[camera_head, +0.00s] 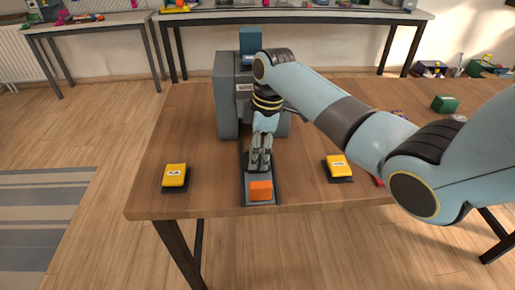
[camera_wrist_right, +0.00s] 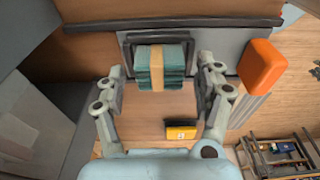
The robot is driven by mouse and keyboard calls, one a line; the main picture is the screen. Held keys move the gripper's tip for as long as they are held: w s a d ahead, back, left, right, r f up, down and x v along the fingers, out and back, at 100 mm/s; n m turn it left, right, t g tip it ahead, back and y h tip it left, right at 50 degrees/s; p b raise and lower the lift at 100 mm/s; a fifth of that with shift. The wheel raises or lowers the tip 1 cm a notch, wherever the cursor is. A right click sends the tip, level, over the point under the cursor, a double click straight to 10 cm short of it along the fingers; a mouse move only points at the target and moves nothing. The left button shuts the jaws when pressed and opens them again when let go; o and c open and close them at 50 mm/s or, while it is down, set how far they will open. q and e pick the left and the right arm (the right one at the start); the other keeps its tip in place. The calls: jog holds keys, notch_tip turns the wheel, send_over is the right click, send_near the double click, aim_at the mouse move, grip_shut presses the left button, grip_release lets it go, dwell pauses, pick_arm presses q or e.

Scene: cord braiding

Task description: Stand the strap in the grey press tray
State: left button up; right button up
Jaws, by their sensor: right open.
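The strap (camera_wrist_right: 160,65) is a teal layered bundle with a tan band around its middle, seen in the right wrist view. It is upright within the dark rim of the grey press tray (camera_wrist_right: 129,44). My right gripper (camera_wrist_right: 161,88) is open, with one finger on each side of the strap and visible gaps to it. In the head view my right gripper (camera_head: 259,166) points down in front of the grey press (camera_head: 228,100) and hides the strap. My left gripper is out of view.
An orange block (camera_head: 261,190) sits at the front end of the press's grey track. Yellow boxes on dark pads stand to the left (camera_head: 176,175) and right (camera_head: 338,165). A green block (camera_head: 445,104) lies far right.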

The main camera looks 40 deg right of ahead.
notch_tip(320, 180, up, 12)
jog(key=d, duration=0.1)
jog(key=shift+s+d+p, duration=0.25)
jog(key=shift+s+p, duration=0.1)
jog(key=shift+s, duration=0.1)
dwell(0.3)
